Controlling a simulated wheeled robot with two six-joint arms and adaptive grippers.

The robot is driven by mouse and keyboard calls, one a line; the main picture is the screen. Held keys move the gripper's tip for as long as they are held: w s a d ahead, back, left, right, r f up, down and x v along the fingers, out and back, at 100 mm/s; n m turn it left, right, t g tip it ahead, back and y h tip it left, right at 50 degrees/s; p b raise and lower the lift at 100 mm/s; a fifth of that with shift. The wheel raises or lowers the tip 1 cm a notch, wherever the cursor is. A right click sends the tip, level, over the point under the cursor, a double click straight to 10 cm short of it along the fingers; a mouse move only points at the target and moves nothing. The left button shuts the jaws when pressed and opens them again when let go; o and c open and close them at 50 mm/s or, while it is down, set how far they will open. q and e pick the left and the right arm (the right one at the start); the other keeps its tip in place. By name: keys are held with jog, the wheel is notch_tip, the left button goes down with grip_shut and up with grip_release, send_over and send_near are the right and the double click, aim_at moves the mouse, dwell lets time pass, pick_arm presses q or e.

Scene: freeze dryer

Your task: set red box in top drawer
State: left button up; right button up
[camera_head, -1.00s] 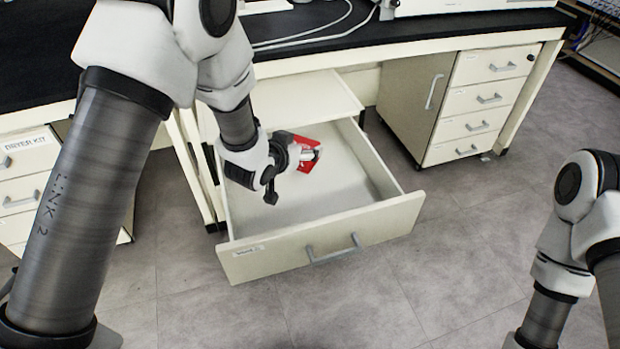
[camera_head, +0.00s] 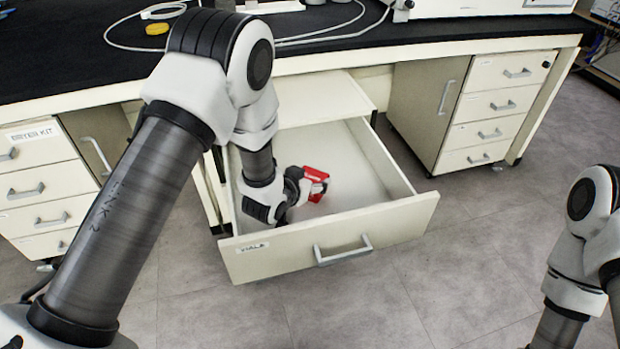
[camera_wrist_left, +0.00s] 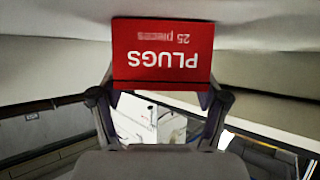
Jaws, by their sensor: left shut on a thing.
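The red box (camera_head: 315,175), printed "PLUGS", shows inside the outline of the open drawer. It also shows large and upside down in the left wrist view (camera_wrist_left: 162,50). My left gripper (camera_head: 308,187) is shut on it, with one finger at each side of the box. The open drawer (camera_head: 280,259) is pale, with a grey handle and a label that seems to read "VIALS". The gripper is inside the drawer, near its left side. I cannot tell whether the box touches the drawer floor (camera_head: 355,165). My right gripper is out of view.
The drawer looks otherwise empty, with free floor to the right of the box. The black bench top (camera_head: 90,60) lies above, with cables and a yellow round item (camera_head: 157,29). Closed drawer units stand at left (camera_head: 45,185) and right (camera_head: 495,103).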

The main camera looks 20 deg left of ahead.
pick_arm(q)
jog(key=o, duration=1.2)
jog(key=shift+f, duration=0.15)
jog(key=shift+r, duration=0.25)
jog(key=p+v, duration=0.1)
jog(key=v, duration=0.6)
jog(key=shift+s+r, duration=0.1)
jog(key=shift+s, duration=0.1)
jog(key=shift+p, duration=0.3)
